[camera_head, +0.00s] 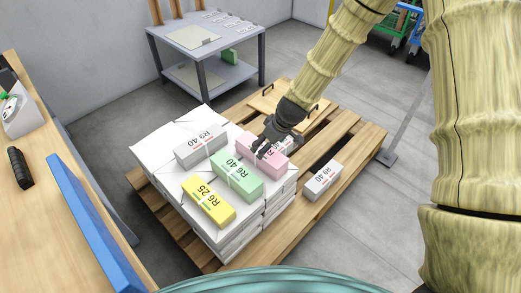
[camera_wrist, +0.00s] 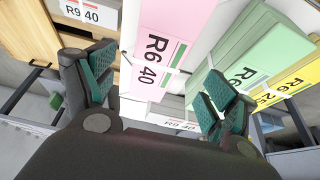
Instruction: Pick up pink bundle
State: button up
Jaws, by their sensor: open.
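The pink bundle (camera_head: 271,162) lies on top of the white stack, behind the green bundle, partly hidden by my gripper in the head view. My gripper (camera_head: 264,149) is open over it. In the wrist view the pink bundle (camera_wrist: 165,45), marked R6 40, shows between the two green-padded fingers (camera_wrist: 155,88). One finger is at its left and the other at its right, near the green bundle. I cannot tell whether either finger touches it. Nothing is held.
A green bundle (camera_head: 237,177), a yellow bundle (camera_head: 209,202) and a grey bundle (camera_head: 201,146) lie on the white stack (camera_head: 157,150). A white bundle (camera_head: 323,181) lies on the wooden pallet (camera_head: 350,150). A grey table (camera_head: 205,45) stands behind, a wooden counter (camera_head: 38,215) at left.

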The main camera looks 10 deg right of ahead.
jog(key=shift+w+a+f, duration=0.15)
jog(key=shift+a+f, duration=0.05)
jog(key=shift+a, duration=0.1)
jog(key=x, duration=0.2)
jog(key=b+x, duration=0.1)
jog(key=x, duration=0.1)
jog(key=shift+d+f, duration=0.15)
jog(key=shift+d, duration=0.05)
jog(key=shift+w+b+x, duration=0.15)
jog(key=shift+b+x, duration=0.5)
jog(key=shift+x, duration=0.8)
jog(key=shift+w+b+x, duration=0.15)
jog(key=shift+b+x, duration=0.5)
jog(key=shift+x, duration=0.75)
jog(key=c, duration=1.8)
jog(key=shift+a+r, duration=0.1)
jog(key=shift+r, duration=0.2)
notch_tip(320, 180, up, 10)
jog(key=p, duration=0.3)
jog(key=shift+f, duration=0.1)
